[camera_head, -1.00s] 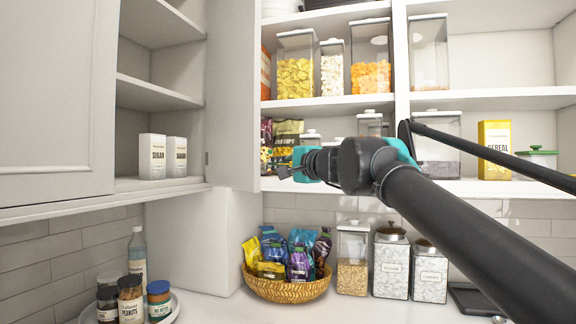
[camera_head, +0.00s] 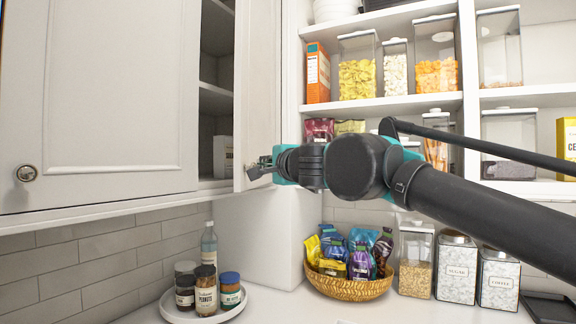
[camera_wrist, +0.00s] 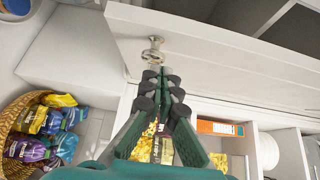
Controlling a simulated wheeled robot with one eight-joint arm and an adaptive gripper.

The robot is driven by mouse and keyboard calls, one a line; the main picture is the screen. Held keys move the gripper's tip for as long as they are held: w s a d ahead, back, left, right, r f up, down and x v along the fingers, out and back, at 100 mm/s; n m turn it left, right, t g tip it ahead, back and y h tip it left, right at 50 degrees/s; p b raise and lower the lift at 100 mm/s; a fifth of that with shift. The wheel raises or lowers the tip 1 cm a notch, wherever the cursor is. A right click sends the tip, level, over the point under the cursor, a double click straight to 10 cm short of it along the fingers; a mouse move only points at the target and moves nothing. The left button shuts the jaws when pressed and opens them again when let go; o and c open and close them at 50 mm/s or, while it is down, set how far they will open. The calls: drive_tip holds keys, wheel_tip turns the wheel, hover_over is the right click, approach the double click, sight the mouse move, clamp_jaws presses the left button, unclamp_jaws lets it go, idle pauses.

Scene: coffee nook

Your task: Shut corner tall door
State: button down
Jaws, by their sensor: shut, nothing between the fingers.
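The corner tall door (camera_head: 257,75) is a pale panel standing partly open in the head view, with a gap between it and the neighbouring door. In the wrist view the door (camera_wrist: 215,52) crosses the top and carries a round metal knob (camera_wrist: 152,52). My gripper (camera_head: 262,168) is at the lower part of the door, by its knob side. In the wrist view my gripper (camera_wrist: 160,76) is shut and empty, with its fingertips right by the knob. I cannot tell whether they touch it.
The neighbouring door (camera_head: 110,90) is shut. A white carton (camera_head: 222,157) stands inside the gap. Below are a tray of jars (camera_head: 180,314), a snack basket (camera_head: 350,288) and canisters (camera_head: 457,268). Open shelves with food containers (camera_head: 357,75) are at right.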

drive_tip(key=w+a+m+t+h, duration=0.1)
drive_tip(key=w+a+h, duration=0.1)
drive_tip(key=a, duration=1.4)
drive_tip(key=shift+a+m, duration=0.3)
drive_tip(key=shift+s, duration=0.1)
